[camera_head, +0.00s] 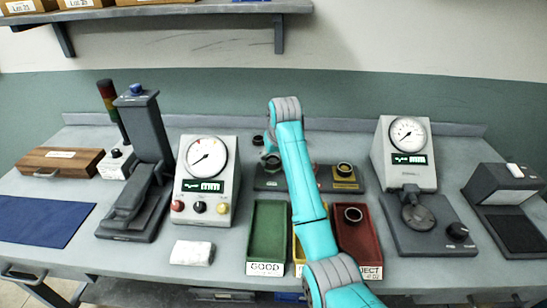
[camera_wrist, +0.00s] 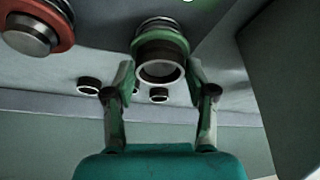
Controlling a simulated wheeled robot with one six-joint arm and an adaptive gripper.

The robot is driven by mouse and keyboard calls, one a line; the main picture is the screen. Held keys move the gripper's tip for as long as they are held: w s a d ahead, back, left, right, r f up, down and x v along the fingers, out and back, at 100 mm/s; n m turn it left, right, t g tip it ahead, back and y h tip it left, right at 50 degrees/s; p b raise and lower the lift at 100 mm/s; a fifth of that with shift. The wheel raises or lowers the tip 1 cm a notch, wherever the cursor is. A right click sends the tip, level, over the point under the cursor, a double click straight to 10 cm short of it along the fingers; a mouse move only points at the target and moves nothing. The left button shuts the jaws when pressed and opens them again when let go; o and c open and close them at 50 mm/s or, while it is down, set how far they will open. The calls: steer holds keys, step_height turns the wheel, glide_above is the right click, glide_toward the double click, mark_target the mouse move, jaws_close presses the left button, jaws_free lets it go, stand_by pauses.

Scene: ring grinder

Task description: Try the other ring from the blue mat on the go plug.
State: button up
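My gripper (camera_wrist: 160,72) has its fingers on either side of a dark ring (camera_wrist: 140,53), and both fingertips appear to touch it. The ring is in line with the green-collared go plug (camera_wrist: 160,33) and appears to surround its end; how far on it sits is hard to tell. The blue mat (camera_head: 42,224) at the left is bare. Another ring (camera_head: 353,214) lies in the red reject tray (camera_head: 370,243).
A red-collared plug (camera_wrist: 38,30) is beside the green one. A yellow block (camera_head: 345,186) with a dark round piece is right of my arm. The green good tray (camera_head: 267,235) looks empty; my arm mostly covers a yellow tray. Dial gauges (camera_head: 206,160) (camera_head: 407,150) flank them.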

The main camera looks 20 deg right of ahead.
steer(key=o, duration=0.3)
steer(key=v, duration=0.7)
steer(key=shift+s+r, duration=0.1)
steer(key=shift+r, duration=0.15)
steer(key=shift+s, duration=0.1)
